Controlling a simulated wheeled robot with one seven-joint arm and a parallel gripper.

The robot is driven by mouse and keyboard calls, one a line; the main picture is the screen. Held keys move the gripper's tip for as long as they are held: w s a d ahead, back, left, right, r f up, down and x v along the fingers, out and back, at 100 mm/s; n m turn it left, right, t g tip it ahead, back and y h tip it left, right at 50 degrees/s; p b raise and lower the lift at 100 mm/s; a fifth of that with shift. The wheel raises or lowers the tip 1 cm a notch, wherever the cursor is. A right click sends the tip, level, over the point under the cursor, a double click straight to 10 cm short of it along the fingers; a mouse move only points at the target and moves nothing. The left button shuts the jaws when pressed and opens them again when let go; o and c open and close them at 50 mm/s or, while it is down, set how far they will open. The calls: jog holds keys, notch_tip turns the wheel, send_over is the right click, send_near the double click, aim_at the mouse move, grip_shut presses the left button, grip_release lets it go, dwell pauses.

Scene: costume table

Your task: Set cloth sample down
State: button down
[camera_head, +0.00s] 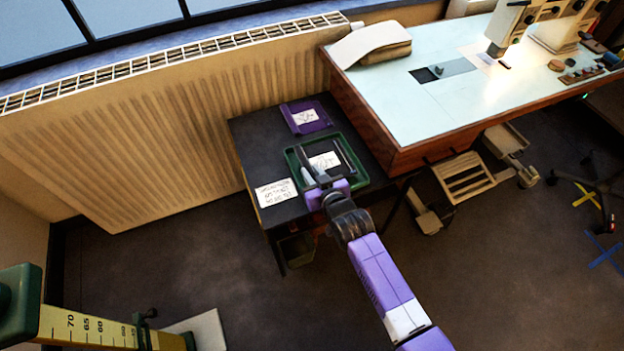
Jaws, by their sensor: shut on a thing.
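My gripper (311,172) is over the green tray (362,177) on a small dark table, seen from above and behind. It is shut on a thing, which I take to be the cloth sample. The gripper and the low detail hide most of it, so its shape and colour are unclear. I cannot tell whether it touches the tray. A white card with writing (325,160) shows inside the tray, beside a thin dark bar (344,153).
A purple labelled item (304,116) lies behind the tray on the dark table (255,143). A white written sheet (276,192) lies at its front left corner. A radiator (150,130) stands along the left. A taller worktable (420,110) with a sewing machine (508,25) adjoins on the right.

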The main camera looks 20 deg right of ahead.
jog(key=shift+f, duration=1.5)
jog(key=shift+f+b, duration=0.15)
jog(key=shift+b, duration=0.25)
jog(key=c, duration=1.5)
grip_release()
jog(key=shift+c, duration=0.2)
jog(key=shift+r, duration=0.2)
jog(key=p+v, duration=0.2)
jog(key=v, duration=1)
